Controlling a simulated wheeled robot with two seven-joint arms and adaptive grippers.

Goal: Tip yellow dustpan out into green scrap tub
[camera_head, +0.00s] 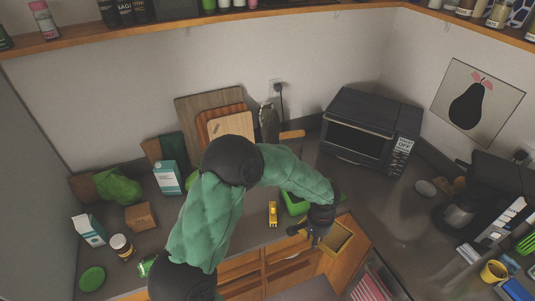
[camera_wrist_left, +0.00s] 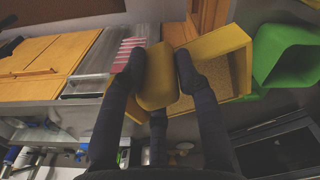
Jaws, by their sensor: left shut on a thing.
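The yellow dustpan (camera_head: 347,243) is in my left gripper (camera_head: 312,236), near the counter's front edge, to the right of and in front of the green scrap tub (camera_head: 293,203). In the wrist view my left gripper (camera_wrist_left: 159,66) is shut on the dustpan's thick yellow handle (camera_wrist_left: 157,82). The dustpan's pan (camera_wrist_left: 221,42) shows brown, grainy scraps inside. The green tub (camera_wrist_left: 279,52) is to the right of the pan, apart from the handle. My left arm partly hides the tub in the head view. My right gripper is not in view.
A small yellow item (camera_head: 272,213) stands on the counter left of the tub. A toaster oven (camera_head: 365,132) is behind to the right. Cartons (camera_head: 167,177), a jar (camera_head: 121,246) and cutting boards (camera_head: 208,109) crowd the left and back. Counter is bare before the oven.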

